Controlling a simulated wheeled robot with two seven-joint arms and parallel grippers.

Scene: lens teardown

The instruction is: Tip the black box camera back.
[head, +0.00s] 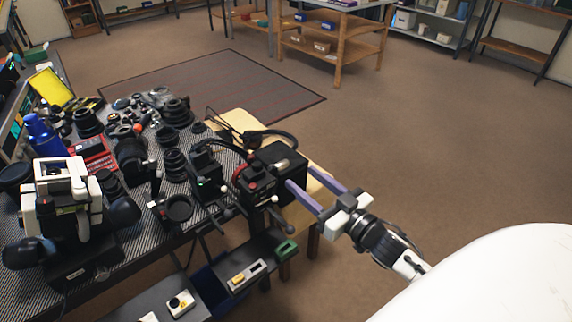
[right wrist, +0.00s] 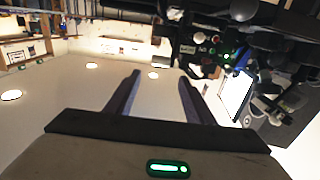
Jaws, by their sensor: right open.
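A black box camera (head: 291,160) appears at the right end of the table group, over a pale wooden stool. A small pale patch shows on its top. My right gripper (head: 300,177) reaches in from the right with two long purple fingers, open and apart. The fingertips are at the box's right side, and the nearer finger overlaps its face in the picture; I cannot tell whether they touch. In the right wrist view the fingers (right wrist: 158,78) are spread with nothing between them, and the box is not clearly seen. My left gripper is not in view.
A black and red device (head: 256,188) with levers stands just left of the box. The patterned table (head: 150,215) is crowded with lenses and a white and black apparatus (head: 62,195). The pale wooden stool (head: 236,120) shows behind the box. Open brown floor (head: 420,150) lies to the right.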

